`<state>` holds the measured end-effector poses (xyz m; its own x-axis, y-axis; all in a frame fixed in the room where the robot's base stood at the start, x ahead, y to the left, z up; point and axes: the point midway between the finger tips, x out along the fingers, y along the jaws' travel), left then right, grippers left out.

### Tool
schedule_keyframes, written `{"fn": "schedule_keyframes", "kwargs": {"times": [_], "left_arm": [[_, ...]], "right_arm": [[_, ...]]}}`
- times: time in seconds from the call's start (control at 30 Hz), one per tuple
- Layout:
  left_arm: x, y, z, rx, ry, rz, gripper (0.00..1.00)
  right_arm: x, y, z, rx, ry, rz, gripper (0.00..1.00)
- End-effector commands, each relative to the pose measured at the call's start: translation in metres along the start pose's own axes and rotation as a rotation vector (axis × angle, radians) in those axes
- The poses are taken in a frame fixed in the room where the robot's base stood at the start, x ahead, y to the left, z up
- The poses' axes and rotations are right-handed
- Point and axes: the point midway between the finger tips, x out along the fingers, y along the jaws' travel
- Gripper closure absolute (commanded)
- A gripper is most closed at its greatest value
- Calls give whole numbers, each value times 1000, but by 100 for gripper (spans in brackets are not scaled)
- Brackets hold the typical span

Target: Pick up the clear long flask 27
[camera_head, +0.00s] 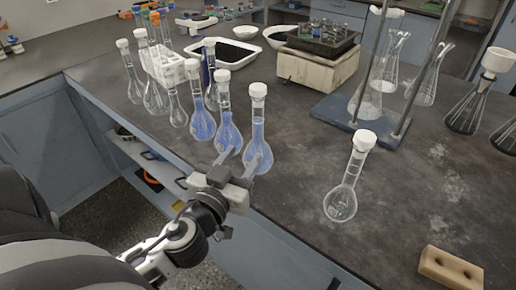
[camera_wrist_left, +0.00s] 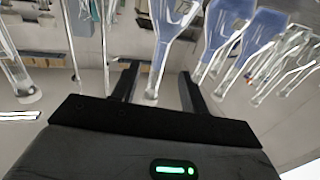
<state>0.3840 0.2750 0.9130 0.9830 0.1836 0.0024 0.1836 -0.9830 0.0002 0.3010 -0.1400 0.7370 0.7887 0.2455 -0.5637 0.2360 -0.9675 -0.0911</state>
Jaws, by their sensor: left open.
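Several clear long-necked flasks with white caps are in view, and I cannot read which is number 27. One clear flask (camera_head: 342,200) stands alone upright on the dark bench, right of my left gripper. Other clear flasks (camera_head: 154,98) stand at the back left. Blue-filled flasks (camera_head: 202,122) stand just behind the gripper. My left gripper (camera_head: 237,160) is open at the bench's front edge, its fingers overlapping the blue flasks in the head view. In the left wrist view, the open jaws (camera_wrist_left: 157,88) have a clear flask neck (camera_wrist_left: 158,65) showing between them, apparently beyond the fingertips.
A metal stand on a blue base (camera_head: 345,122) holds glassware behind the lone flask. More conical flasks (camera_head: 468,108) stand at the right. A tan block with holes (camera_head: 450,268) lies at the front right. Bench around the lone flask is clear.

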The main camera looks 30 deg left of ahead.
Motion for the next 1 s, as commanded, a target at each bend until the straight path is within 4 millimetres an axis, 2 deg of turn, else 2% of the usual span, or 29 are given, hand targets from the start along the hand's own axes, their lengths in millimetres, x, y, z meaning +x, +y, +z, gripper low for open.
{"fn": "schedule_keyframes", "kwargs": {"times": [0.03,0.13,0.43,0.6,0.7,1.0], "left_arm": [[12,0,-5,3,3,2,56],[28,0,-3,2,1,0,56],[52,-1,-3,2,-1,1,56],[78,-3,-9,5,1,-1,56],[90,-3,-5,2,-1,-1,56],[95,-2,-2,0,-4,0,56]], "right_arm": [[-3,0,-2,-6,-10,2,45],[-3,2,0,-19,-20,6,45],[-5,4,-4,-42,-26,11,45],[-11,5,-10,-55,-37,16,45],[-10,5,-10,-57,-36,17,45],[-8,6,-9,-57,-33,19,45]]}}
